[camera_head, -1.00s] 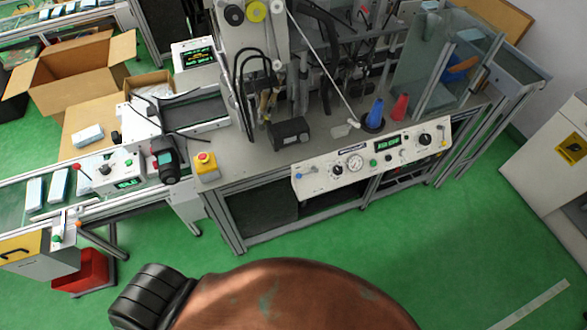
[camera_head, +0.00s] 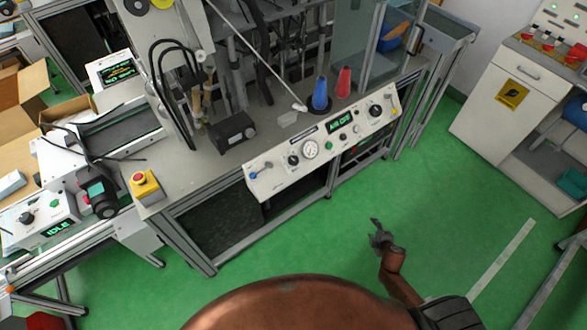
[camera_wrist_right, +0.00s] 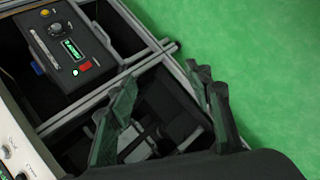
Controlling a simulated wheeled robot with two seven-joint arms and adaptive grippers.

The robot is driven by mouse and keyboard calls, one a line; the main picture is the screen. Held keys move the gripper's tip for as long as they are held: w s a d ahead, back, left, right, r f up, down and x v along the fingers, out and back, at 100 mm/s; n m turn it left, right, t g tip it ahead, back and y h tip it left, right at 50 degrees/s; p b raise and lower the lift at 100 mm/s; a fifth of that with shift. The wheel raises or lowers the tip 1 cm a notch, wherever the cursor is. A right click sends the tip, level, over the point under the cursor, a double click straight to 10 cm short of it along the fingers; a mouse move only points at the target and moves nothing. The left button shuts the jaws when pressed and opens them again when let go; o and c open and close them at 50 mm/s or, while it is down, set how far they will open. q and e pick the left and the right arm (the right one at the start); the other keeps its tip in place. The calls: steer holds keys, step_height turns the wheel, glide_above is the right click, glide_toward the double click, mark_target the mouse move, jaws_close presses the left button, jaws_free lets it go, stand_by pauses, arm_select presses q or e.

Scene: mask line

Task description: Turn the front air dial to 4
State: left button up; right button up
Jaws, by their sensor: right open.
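The white front panel (camera_head: 270,182) slopes along the machine's front edge, with a round gauge (camera_head: 310,149), a black knob (camera_head: 293,160) beside it and a blue lever (camera_head: 258,173) at its left. A larger black knob (camera_head: 376,111) is at its right end. The green display (camera_head: 339,126) seems to read "AIR OFF". I cannot tell which knob is the air dial, and the scale marks are too small to read. My right gripper (camera_head: 379,232) is open and empty, below and apart from the panel; its spread fingers show in the right wrist view (camera_wrist_right: 165,97). My left gripper is out of view.
A dark box with a knob and green display (camera_wrist_right: 70,48) sits within the frame under the bench in the right wrist view. A white cabinet (camera_head: 495,110) is at right. Green floor before the panel is clear.

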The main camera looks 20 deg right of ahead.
mark_target(296, 162)
steer(key=w+a+r+n+t+y+b, duration=0.2)
steer(key=w+a+r+n+t+b, duration=0.15)
steer(key=w+r+n, duration=0.45)
steer(key=w+a+r+n+t+y+b, duration=0.1)
steer(key=w+a+r+n+t+b, duration=0.3)
steer(key=w+r, duration=0.6)
steer(key=a+r+n+y+b, duration=0.4)
steer(key=a+r+n, duration=0.3)
steer(key=a+n, duration=0.15)
steer(key=a+r+n+y+b, duration=0.35)
steer(key=a+r+n, duration=0.25)
steer(key=a+n, duration=0.3)
steer(key=shift+m, duration=0.75)
steer(key=x, duration=0.4)
steer(key=a+x, duration=0.1)
steer(key=x, duration=0.2)
steer(key=shift+s+a+p, duration=0.1)
steer(key=shift+s+p, duration=0.25)
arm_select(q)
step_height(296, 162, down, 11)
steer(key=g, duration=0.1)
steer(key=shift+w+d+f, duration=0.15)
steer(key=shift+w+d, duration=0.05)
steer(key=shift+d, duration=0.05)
arm_select(e)
steer(key=c, duration=1.2)
